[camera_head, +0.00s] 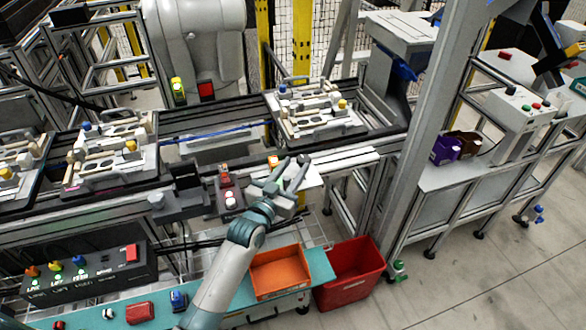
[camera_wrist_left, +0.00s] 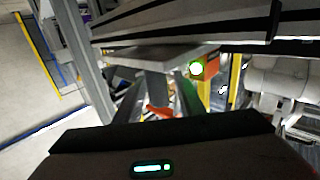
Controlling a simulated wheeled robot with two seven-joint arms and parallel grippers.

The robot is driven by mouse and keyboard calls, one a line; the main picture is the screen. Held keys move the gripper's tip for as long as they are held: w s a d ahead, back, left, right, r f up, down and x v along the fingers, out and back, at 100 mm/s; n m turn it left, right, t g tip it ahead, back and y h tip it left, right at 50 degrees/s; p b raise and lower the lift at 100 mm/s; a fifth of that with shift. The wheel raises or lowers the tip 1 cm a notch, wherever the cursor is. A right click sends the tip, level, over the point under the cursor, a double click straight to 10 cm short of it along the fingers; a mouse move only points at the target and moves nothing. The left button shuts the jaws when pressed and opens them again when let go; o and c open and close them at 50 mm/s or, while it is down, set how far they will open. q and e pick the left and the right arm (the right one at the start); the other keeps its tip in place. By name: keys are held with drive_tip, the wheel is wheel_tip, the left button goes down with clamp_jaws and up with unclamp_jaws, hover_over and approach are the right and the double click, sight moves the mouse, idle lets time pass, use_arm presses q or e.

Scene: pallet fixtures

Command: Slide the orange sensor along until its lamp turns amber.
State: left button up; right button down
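The orange sensor (camera_head: 272,161) is a small block at the near edge of the conveyor, beside a white plate. In the left wrist view the orange sensor (camera_wrist_left: 209,62) shows at upper right, its round lamp glowing whitish with a green rim. My left gripper (camera_head: 293,170) is just right of and nearer than the sensor in the head view, its two fingers spread apart with nothing seen held. In the wrist view the left gripper's fingers (camera_wrist_left: 158,95) stand apart, left of and below the sensor. The sensor appears apart from the fingers. My right gripper does not show.
Pallets with fixtures (camera_head: 318,127) sit on the conveyor behind. A control box with red buttons (camera_head: 228,192) stands left of the gripper. An orange tray (camera_head: 281,292) and a red bin (camera_head: 350,292) are below. A frame post (camera_head: 436,90) rises at right.

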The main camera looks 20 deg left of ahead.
use_arm(q)
drive_tip(key=c, duration=0.8)
clamp_jaws()
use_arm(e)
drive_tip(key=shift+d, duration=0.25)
use_arm(q)
drive_tip(key=w+d, duration=0.2)
drive_tip(key=d, duration=0.1)
drive_tip(key=w+d, duration=0.2)
drive_tip(key=d, duration=0.1)
drive_tip(key=w+d, duration=0.2)
drive_tip(key=shift+d+b, duration=0.3)
drive_tip(key=shift+d, duration=0.1)
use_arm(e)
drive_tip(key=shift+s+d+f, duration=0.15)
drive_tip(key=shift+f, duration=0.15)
use_arm(q)
drive_tip(key=o, duration=0.8)
unclamp_jaws()
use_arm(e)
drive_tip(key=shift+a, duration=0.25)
use_arm(q)
drive_tip(key=shift+s, duration=0.15)
